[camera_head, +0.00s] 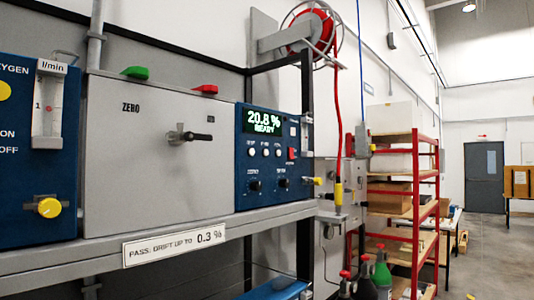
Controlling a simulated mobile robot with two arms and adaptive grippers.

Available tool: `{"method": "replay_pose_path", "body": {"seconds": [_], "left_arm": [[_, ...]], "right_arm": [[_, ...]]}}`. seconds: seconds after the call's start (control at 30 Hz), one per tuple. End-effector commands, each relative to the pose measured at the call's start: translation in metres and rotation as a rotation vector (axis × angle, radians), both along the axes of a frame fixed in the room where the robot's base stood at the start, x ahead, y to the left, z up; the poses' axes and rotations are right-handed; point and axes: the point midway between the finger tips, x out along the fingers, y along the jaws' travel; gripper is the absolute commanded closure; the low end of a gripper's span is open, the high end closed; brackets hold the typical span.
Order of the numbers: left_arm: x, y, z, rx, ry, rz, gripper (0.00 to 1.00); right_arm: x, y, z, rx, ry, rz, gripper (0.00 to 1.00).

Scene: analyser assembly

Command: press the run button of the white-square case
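A blue instrument case (268,200) stands on the grey shelf right of centre. Its green display (263,121) reads "20.8 % READY". Below the display is a row of small round pale buttons (265,152) with labels too small to read, so I cannot tell which is the run button. A red switch (291,153) sits at the right of that row, and a small pale square (294,131) shows above it. I cannot tell whether this square is the case's mark. Two black knobs (255,186) are lower down. Neither gripper is in view.
A grey panel marked "ZERO" (150,160) with a protruding black-handled valve (190,136) is left of the case. A blue flowmeter panel (25,190) is at far left. A yellow fitting (318,181) sticks out right. A red-framed rack (415,200) stands beyond, with open floor further right.

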Motion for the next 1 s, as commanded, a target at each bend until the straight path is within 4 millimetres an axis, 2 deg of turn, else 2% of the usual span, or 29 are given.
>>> {"method": "replay_pose_path", "body": {"seconds": [0.8,1.0], "left_arm": [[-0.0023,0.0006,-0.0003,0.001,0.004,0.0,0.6],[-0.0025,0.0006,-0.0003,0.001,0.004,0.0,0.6]], "right_arm": [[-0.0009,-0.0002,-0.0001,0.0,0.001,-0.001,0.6],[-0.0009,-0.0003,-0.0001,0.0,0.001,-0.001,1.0]]}}
